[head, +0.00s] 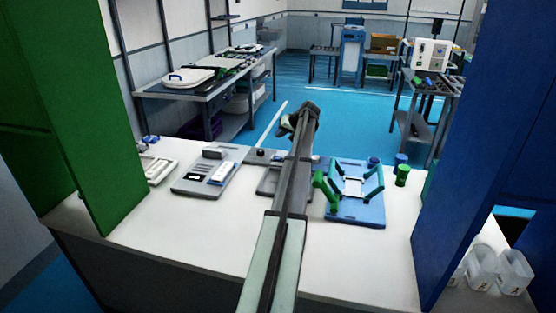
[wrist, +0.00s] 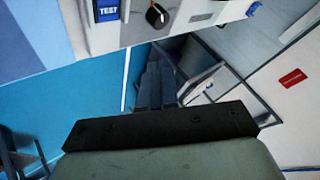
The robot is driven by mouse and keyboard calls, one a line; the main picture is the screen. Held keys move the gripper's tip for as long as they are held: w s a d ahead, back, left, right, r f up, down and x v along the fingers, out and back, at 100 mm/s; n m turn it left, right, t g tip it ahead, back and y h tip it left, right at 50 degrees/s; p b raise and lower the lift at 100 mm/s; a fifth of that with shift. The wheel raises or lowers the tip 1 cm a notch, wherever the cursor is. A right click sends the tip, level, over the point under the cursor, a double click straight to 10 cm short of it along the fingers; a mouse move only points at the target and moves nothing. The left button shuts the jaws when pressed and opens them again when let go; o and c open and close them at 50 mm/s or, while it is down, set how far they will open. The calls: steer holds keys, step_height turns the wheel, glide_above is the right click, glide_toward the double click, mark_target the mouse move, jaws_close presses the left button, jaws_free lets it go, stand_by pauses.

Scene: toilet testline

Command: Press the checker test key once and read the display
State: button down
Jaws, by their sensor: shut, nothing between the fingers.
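In the wrist view a blue key marked TEST (wrist: 107,10) sits on a pale panel (wrist: 100,38) at the top edge, cut off by the frame. A dark round knob (wrist: 157,16) with a light pointer is just right of it. My gripper (wrist: 158,75) is shut and empty, below the panel in that picture and apart from the key. In the head view my gripper (head: 302,118) is at the far end of my arm, above the bench's back edge. My arm covers part of a grey unit (head: 270,184). I cannot make out the key or a display reading there.
A grey panel board (head: 205,174) lies on the white bench (head: 185,236) to the left. A blue fixture with green arms (head: 352,210) stands to the right, near green and blue cylinders (head: 402,175). Green (head: 85,110) and blue (head: 470,120) walls flank the bench.

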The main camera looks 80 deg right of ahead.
steer(key=shift+f, duration=0.1)
steer(key=shift+f, duration=4.35)
steer(key=shift+f, duration=0.35)
steer(key=shift+f, duration=0.4)
steer(key=shift+r, duration=0.75)
steer(key=shift+r, duration=0.1)
steer(key=shift+r, duration=2.45)
